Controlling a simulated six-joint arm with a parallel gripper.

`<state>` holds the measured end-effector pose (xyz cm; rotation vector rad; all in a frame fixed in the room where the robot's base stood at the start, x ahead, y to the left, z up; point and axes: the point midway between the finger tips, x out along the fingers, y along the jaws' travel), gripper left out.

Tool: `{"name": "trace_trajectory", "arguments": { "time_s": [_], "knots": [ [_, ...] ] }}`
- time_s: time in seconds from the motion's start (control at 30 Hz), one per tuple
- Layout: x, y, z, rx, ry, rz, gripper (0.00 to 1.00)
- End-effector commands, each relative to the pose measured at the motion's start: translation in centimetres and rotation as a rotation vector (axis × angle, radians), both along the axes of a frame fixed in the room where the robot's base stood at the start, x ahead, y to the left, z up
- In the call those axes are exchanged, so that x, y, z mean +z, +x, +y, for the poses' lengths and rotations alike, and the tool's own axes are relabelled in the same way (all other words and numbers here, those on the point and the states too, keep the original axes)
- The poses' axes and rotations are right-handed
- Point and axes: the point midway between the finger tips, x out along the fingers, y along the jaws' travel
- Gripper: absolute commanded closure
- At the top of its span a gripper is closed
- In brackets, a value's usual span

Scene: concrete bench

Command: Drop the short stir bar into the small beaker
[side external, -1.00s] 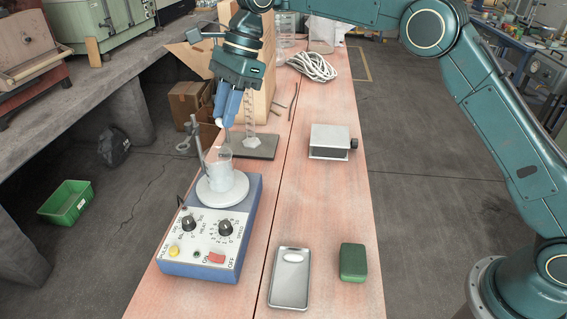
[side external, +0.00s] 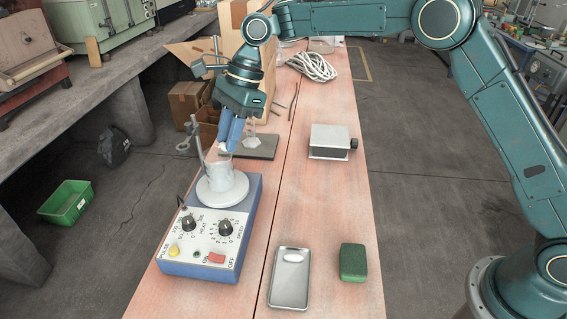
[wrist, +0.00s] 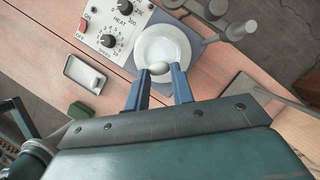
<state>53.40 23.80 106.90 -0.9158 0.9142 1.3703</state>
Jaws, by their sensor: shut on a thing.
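My gripper (side external: 226,147) points down, just above the small beaker's mouth. Its blue fingers are shut on a white stir bar (wrist: 160,68), which also shows at the fingertips in the side view (side external: 222,149). The clear small beaker (side external: 216,174) stands upright on the round white top plate (side external: 236,194) of the hotplate stirrer (side external: 171,262). In the wrist view the bar lies over the white plate (wrist: 181,40); the beaker's glass is hard to make out there. I cannot tell whether the fingertips are inside the rim.
A metal tray (side external: 289,291) holding another white bar (side external: 292,256) lies at the front, beside a green block (side external: 353,263). A thin rod (side external: 200,140) rises close left of the beaker. A grey box (side external: 330,141) stands to the right, with bare bench around it.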

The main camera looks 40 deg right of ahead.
Motion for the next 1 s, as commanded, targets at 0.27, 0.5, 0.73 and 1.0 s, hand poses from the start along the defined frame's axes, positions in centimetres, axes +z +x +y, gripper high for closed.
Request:
{"name": "trace_trajectory", "arguments": {
  "time_s": [0.27,0.5,0.73,1.0],
  "knots": [
    [-0.16,-0.01,0.00,0.000,-0.001,0.000,0.97],
    [-0.15,-0.01,0.00,0.000,-0.001,0.000,0.51],
    [-0.13,-0.01,0.00,0.000,-0.001,0.000,0.51],
    [0.65,0.03,-0.31,0.000,0.000,0.000,0.51]
  ]
}}
